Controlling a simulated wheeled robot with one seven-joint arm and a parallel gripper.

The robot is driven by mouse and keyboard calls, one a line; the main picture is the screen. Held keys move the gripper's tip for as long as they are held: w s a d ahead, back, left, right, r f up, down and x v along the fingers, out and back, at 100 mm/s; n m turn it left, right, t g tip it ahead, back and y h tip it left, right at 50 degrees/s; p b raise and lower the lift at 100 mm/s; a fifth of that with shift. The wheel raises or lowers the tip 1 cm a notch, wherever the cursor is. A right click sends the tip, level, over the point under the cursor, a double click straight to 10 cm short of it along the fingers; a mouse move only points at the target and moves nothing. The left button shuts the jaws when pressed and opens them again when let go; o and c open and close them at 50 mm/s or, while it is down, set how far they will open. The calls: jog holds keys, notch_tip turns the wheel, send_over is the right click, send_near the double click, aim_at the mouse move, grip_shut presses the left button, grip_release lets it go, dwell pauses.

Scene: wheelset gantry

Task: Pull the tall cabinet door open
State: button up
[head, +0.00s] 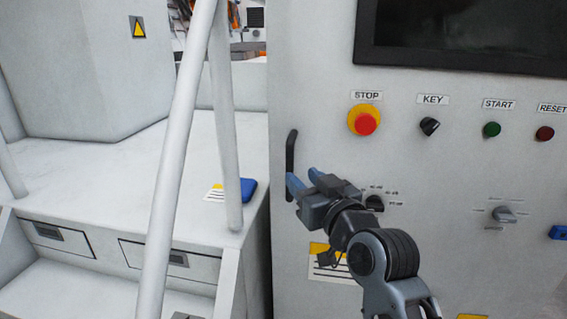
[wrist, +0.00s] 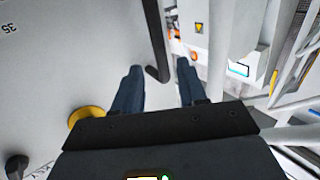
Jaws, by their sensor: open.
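The tall cabinet door (head: 312,70) is a light grey panel front with controls on it, and it looks shut. Its black vertical bar handle (head: 291,152) is near the left edge. My gripper (head: 302,176) is open, at the lower part of the handle. In the wrist view the handle (wrist: 154,35) runs down from the top edge, and its lower end lies between the two blue fingertips of my gripper (wrist: 160,70) as seen. I cannot tell whether the fingers reach around it. No finger is closed on it.
A red stop button (head: 365,123), a key switch (head: 430,126) and a dark screen (head: 462,35) are on the panel. White railings (head: 180,150) and steps stand at left. A blue object (head: 248,189) lies on the platform beside the cabinet.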

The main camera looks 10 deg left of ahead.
aim_at(291, 167)
jog(key=x, duration=0.7)
jog(key=shift+w+a+p, duration=0.1)
jog(key=shift+w+p, duration=0.1)
jog(key=shift+p, duration=0.1)
grip_shut()
dwell(0.4)
